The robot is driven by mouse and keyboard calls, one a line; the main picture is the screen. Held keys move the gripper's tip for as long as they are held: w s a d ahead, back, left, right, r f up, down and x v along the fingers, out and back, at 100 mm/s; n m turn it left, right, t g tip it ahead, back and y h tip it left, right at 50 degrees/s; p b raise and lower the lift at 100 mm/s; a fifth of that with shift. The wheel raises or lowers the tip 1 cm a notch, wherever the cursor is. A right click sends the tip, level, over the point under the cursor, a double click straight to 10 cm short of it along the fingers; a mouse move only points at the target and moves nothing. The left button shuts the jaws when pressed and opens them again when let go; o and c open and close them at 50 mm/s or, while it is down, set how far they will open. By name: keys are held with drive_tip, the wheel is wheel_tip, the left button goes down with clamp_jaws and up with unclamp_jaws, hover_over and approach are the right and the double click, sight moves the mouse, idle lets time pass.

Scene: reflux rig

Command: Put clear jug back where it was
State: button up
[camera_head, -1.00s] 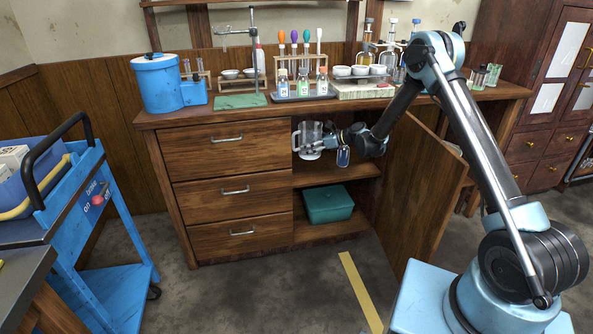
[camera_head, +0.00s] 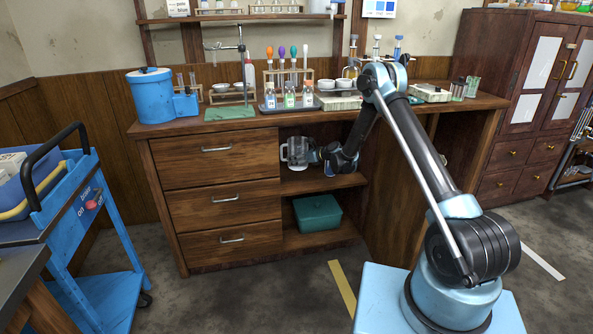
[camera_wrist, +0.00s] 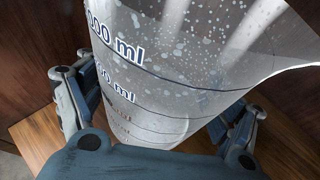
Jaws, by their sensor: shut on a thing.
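The clear jug (camera_head: 297,152) is in the upper open compartment of the wooden cabinet, upright, at or just above the shelf (camera_head: 345,181); I cannot tell whether it touches. My gripper (camera_head: 306,156) reaches in from the right and is shut on it. In the wrist view the jug (camera_wrist: 165,70) fills the middle, with ml marks and pale droplets or specks on its wall. My gripper's fingers (camera_wrist: 152,108) lie on both sides of it. Brown wood shows below the jug. My arm hides part of the compartment.
A teal box (camera_head: 318,213) sits in the lower compartment. Drawers (camera_head: 222,198) close off the left. The open cabinet door (camera_head: 400,200) stands right of the opening, near my arm. Glassware crowds the top.

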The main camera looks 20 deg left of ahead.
drive_tip(key=shift+f, duration=2.65)
drive_tip(key=o, duration=1.4)
drive_tip(key=v, duration=1.2)
drive_tip(key=shift+s, duration=0.15)
